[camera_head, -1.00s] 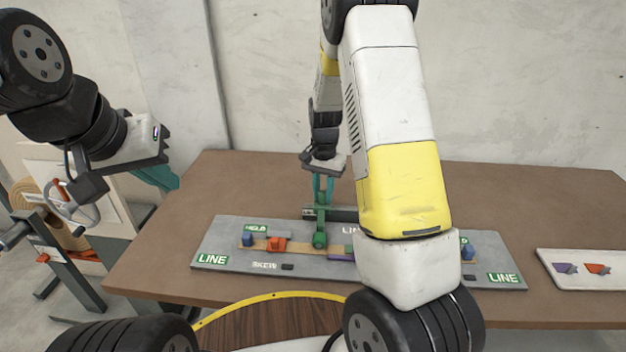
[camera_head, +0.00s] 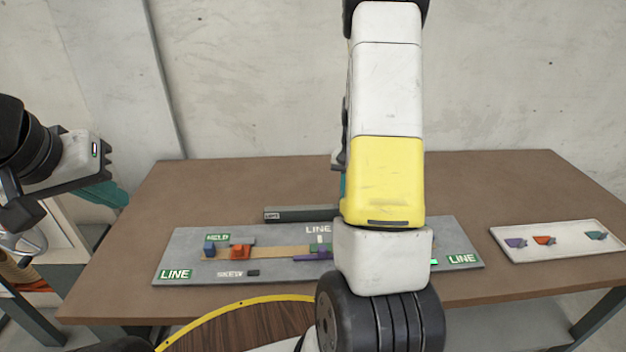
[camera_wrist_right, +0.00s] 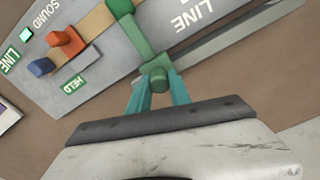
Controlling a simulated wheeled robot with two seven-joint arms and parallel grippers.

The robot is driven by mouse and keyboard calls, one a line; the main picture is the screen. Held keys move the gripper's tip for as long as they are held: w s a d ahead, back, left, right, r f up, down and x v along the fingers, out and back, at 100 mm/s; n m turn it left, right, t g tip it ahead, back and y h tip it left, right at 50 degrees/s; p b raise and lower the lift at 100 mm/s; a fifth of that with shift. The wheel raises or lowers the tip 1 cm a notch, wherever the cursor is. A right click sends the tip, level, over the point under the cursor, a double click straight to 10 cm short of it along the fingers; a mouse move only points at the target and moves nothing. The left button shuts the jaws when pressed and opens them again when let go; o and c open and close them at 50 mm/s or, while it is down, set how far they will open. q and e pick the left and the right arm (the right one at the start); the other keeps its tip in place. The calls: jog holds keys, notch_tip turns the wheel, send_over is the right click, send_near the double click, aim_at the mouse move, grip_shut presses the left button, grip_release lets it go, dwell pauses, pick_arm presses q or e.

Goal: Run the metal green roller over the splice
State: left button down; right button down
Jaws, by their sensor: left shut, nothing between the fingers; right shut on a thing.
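The green roller (camera_wrist_right: 150,55) shows in the right wrist view, its stem reaching over the grey board to the tan strip. My right gripper (camera_wrist_right: 158,92) has its teal fingers shut on the roller's end. In the head view my right arm hides this gripper. The tan strip (camera_head: 272,253) lies along the grey board (camera_head: 190,262). The splice itself cannot be made out. My left gripper (camera_head: 112,196) is shut and empty at the left, off the table.
An orange clamp (camera_head: 240,252) and a blue block (camera_head: 209,249) sit on the strip's left part. A grey bar (camera_head: 300,214) lies behind the board. A white tray (camera_head: 560,243) with small coloured pieces stands at the right. The table's back left is clear.

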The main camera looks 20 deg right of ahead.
jog(key=shift+s+d, duration=0.15)
jog(key=shift+d, duration=0.45)
jog(key=shift+d+r, duration=0.1)
jog(key=c, duration=1.2)
grip_release()
jog(key=shift+r, duration=0.2)
notch_tip(320, 180, up, 7)
jog(key=shift+r, duration=0.15)
